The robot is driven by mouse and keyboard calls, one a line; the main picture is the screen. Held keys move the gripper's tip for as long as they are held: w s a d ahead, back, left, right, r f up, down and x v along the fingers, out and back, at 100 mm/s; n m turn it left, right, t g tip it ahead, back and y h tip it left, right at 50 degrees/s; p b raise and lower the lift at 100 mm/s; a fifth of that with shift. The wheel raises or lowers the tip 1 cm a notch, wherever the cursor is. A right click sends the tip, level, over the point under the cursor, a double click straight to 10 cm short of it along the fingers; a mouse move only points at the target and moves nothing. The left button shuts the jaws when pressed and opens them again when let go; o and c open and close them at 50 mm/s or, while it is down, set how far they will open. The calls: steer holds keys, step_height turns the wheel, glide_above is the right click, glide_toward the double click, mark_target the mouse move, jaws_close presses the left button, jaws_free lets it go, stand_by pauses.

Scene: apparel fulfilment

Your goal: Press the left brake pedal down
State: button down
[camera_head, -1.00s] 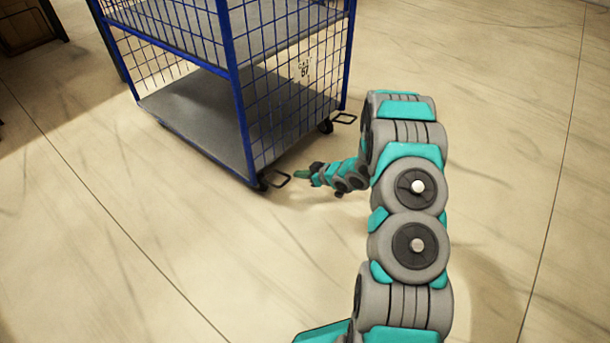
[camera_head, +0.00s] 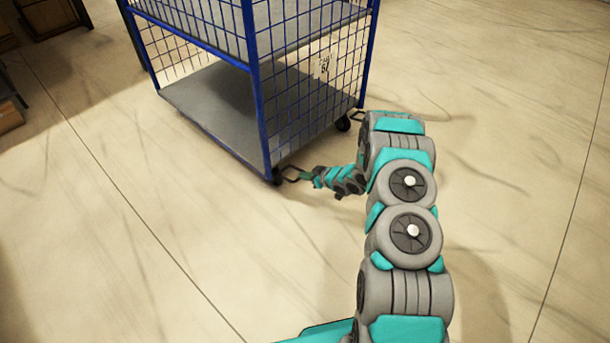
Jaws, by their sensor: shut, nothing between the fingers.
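The left brake pedal (camera_head: 288,169) is a dark, thin-framed loop at the near bottom corner of the blue cart (camera_head: 261,120), beside a caster. My gripper (camera_head: 304,175) is low near the floor, shut and empty, pointing left. Its tip overlaps the right part of the left pedal in the view. I cannot tell whether it touches the pedal or hovers above it. The right brake pedal (camera_head: 356,116) sits at the cart's other near corner, partly hidden behind my arm.
The cart has blue mesh sides, grey shelves and a white label (camera_head: 323,67). A caster (camera_head: 343,124) stands under its right corner. Dark wooden furniture (camera_head: 52,18) stands at the upper left. The pale floor in front and to the right is clear.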

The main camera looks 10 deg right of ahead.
steer(key=shift+s+d+f+t+b, duration=0.1)
steer(key=shift+f+t+b, duration=0.25)
steer(key=shift+f+t, duration=0.05)
steer(key=shift+f+y, duration=0.2)
steer(key=shift+y, duration=0.1)
step_height(320, 180, down, 6)
steer(key=t+y+b, duration=0.2)
steer(key=t+b, duration=0.1)
steer(key=b, duration=0.2)
steer(key=shift+s+d+f+t+y, duration=0.15)
steer(key=shift+s+d+t+y, duration=0.15)
steer(key=shift+s+t, duration=0.1)
stand_by(0.5)
